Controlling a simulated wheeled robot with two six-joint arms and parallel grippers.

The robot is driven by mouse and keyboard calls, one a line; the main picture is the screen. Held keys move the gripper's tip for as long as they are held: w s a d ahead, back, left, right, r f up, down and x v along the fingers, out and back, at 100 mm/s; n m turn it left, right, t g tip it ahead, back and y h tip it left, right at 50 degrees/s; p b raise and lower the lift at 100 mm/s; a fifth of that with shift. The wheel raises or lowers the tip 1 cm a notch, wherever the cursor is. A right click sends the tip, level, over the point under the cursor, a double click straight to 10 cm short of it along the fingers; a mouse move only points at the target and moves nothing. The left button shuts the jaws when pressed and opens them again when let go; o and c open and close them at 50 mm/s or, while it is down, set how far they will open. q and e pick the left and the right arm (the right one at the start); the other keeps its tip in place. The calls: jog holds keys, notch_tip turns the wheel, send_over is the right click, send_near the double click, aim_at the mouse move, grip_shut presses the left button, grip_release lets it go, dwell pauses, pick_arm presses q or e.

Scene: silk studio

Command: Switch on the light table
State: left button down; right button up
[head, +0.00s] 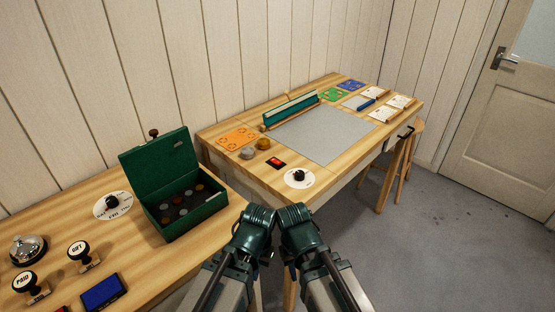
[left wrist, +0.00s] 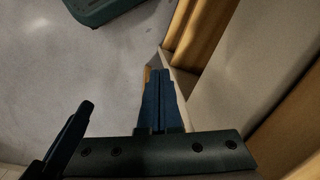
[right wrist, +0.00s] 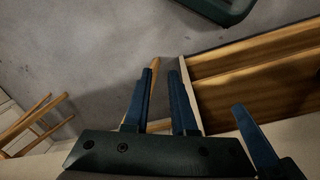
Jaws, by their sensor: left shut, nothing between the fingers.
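The light table shows in the head view as a flat grey panel (head: 315,133) set in the far wooden table, and it looks unlit. A small red rocker switch (head: 275,162) on a dark plate sits by its near left corner. A black knob on a round white dial (head: 298,178) is right of the switch. My two arms meet at the bottom middle, short of that table's near edge. My left gripper (left wrist: 160,72) is shut and empty in the left wrist view. My right gripper (right wrist: 163,68) has its fingers apart with nothing between them. Neither touches the switch.
A green open box (head: 175,190) with round pieces stands on the near table, beside another dial (head: 112,205), stamps (head: 82,255), a bell (head: 28,248) and a blue pad (head: 103,292). Orange card (head: 238,138) and two small lumps (head: 255,148) lie left of the switch. A stool (head: 410,150) stands right.

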jog(key=w+d+r+p, duration=0.1)
jog(key=d+r+p, duration=0.1)
jog(key=r+p, duration=0.2)
jog(key=w+d+r+m+p, duration=0.1)
jog(key=r+p, duration=0.3)
jog(key=w+d+r+m+p, duration=0.1)
jog(key=w+d+r+p, duration=0.1)
jog(key=r+p, duration=0.2)
jog(key=shift+d+r+y, duration=0.35)
jog(key=shift+y, duration=0.05)
grip_shut()
jog(key=w+d+r+t+y+p, duration=0.1)
jog(key=w+d+r+p, duration=0.1)
jog(key=w+r+p, duration=0.35)
jog(key=w+a+r+n+t+y+p, duration=0.1)
jog(key=w+a+r+n+t+y, duration=0.1)
jog(key=w, duration=0.8)
jog(key=w+a+r+n+t+y+p, duration=0.1)
jog(key=w+a+r+n, duration=0.3)
jog(key=w, duration=0.7)
jog(key=shift+a+r+n+t+y, duration=0.2)
jog(key=shift+a+n+t+y, duration=0.4)
jog(key=shift+a+t+y, duration=0.25)
